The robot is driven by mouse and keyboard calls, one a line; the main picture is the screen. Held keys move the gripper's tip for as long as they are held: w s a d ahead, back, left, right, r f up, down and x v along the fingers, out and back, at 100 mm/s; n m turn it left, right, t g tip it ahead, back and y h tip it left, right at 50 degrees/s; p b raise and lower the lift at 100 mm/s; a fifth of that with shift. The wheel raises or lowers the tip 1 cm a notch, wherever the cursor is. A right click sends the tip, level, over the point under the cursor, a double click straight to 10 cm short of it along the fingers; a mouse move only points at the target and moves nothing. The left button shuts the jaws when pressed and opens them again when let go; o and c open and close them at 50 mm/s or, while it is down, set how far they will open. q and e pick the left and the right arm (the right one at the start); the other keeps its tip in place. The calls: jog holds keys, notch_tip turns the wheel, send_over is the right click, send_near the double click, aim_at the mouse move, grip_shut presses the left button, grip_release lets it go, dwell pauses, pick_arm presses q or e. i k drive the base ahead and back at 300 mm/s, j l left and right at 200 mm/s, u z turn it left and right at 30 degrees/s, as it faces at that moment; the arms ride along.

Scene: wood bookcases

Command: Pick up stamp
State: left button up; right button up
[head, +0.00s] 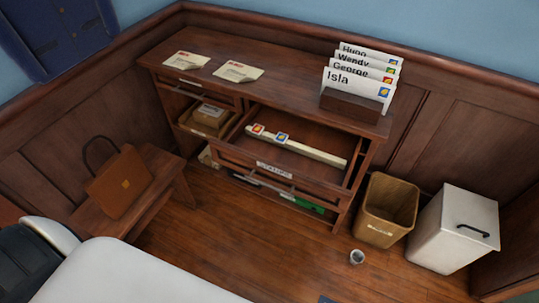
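Two small stamps stand out in the open drawer of the wood bookcase: an orange-red one (258,129) and a blue one with yellow (282,138). They sit near the left end of a long pale strip (315,151) in the drawer. The drawer (335,182) is pulled out and has a white label on its front, too small to read surely. Neither of my grippers shows in the head view.
Two letters (187,60) (238,72) and a rack of named envelopes (352,84) are on top. Boxes (209,116) fill a left shelf. A bag (124,184) sits on a bench.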

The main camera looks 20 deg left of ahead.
aim_at(257, 130)
jog(key=i+j+u, duration=0.3)
jog(key=j+u, duration=0.15)
jog(key=i+j+u, duration=0.5)
jog(key=k+j, duration=0.05)
jog(key=k, duration=0.05)
